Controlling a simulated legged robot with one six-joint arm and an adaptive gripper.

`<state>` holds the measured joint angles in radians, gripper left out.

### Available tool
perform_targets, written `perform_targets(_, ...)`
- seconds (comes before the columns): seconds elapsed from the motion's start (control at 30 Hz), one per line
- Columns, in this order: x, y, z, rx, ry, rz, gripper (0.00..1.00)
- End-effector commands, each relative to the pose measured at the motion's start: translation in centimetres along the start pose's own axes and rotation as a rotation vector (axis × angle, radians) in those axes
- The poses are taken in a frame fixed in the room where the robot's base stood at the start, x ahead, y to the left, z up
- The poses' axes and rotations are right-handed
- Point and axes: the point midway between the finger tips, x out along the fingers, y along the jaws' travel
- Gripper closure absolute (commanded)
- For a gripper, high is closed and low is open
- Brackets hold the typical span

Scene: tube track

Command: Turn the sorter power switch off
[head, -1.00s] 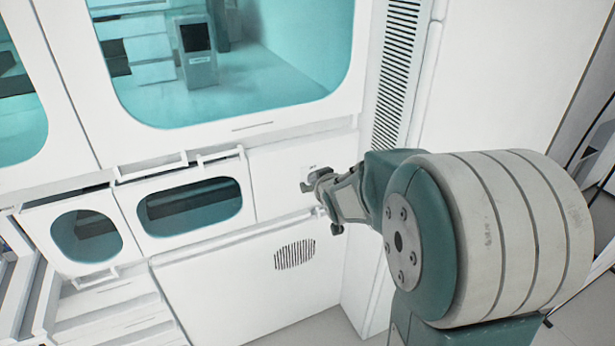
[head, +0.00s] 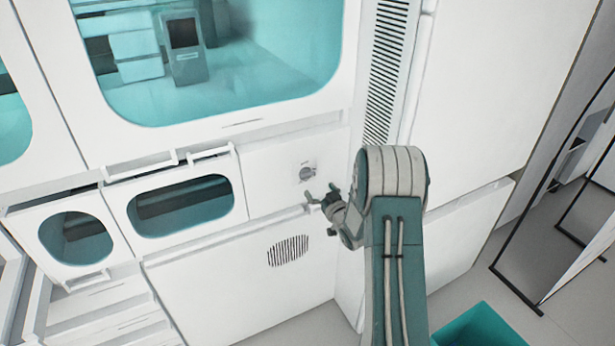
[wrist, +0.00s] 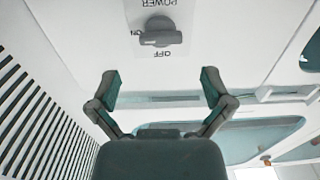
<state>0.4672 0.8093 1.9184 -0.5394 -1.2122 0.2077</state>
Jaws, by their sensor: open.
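The power switch (head: 307,174) is a grey rotary knob on a white panel, right of the lower windows in the head view. In the wrist view the knob (wrist: 160,33) is at top centre, on a label with upside-down words POWER, ON and OFF. Its bar lies roughly level, with its left end by ON and OFF below it in the picture. My gripper (head: 321,194) is open and empty, just below the switch in the head view. In the wrist view its spread fingers (wrist: 160,79) are below the knob, not around it; I see no contact.
A ledge (head: 270,221) runs below the switch panel. A vented strip (head: 385,60) stands to the right, and a handled drawer with a teal window (head: 185,205) is on the left. A teal bin (head: 485,328) and a black frame are at lower right, with open floor between.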

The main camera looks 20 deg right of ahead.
Motion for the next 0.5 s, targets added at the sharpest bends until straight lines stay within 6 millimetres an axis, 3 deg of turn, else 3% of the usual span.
perform_targets(0.3, 5.8, -0.1, 0.1, 0.000, 0.000, -0.001, 0.00)
perform_targets(0.5, 7.5, -0.1, 0.0, 0.000, -0.001, -0.001, 0.00)
